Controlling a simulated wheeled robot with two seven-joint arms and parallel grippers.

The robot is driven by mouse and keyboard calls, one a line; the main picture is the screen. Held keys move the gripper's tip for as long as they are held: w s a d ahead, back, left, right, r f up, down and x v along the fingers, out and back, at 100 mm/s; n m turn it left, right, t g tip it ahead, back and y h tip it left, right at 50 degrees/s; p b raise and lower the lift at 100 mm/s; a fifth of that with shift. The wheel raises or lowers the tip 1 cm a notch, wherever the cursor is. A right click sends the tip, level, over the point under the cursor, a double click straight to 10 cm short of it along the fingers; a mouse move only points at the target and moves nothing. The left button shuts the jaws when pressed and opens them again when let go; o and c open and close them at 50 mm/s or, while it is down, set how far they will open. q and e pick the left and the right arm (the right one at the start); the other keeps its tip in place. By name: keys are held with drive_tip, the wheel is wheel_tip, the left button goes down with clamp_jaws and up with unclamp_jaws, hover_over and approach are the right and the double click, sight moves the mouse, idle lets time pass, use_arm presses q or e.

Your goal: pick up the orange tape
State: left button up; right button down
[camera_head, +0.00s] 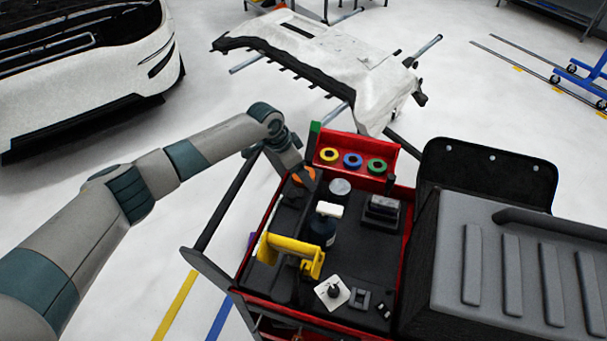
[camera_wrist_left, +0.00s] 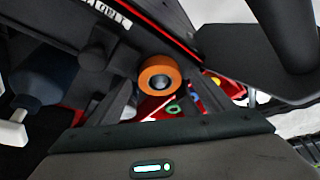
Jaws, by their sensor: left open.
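The orange tape (camera_head: 306,174) is at the far left corner of the red cart's black top, partly hidden by my left gripper in the head view. In the left wrist view the orange tape (camera_wrist_left: 146,79) is a round roll with a dark centre. My left gripper (camera_head: 297,172) reaches down over that corner from the left. In the wrist view its two dark fingers (camera_wrist_left: 160,88) stand apart, with the roll showing between their tips. I cannot tell whether either finger touches it. My right gripper is not in view.
A red rack with yellow (camera_head: 329,154), blue (camera_head: 352,160) and green (camera_head: 376,165) tapes stands just right of the gripper. A dark bottle (camera_head: 322,230), a grey can (camera_head: 340,187) and a yellow tool (camera_head: 291,250) stand on the cart. A grey case (camera_head: 500,260) is at right.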

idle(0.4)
use_arm(q)
drive_tip(key=c, duration=1.2)
drive_tip(key=shift+o, duration=0.2)
drive_tip(key=shift+r, duration=0.15)
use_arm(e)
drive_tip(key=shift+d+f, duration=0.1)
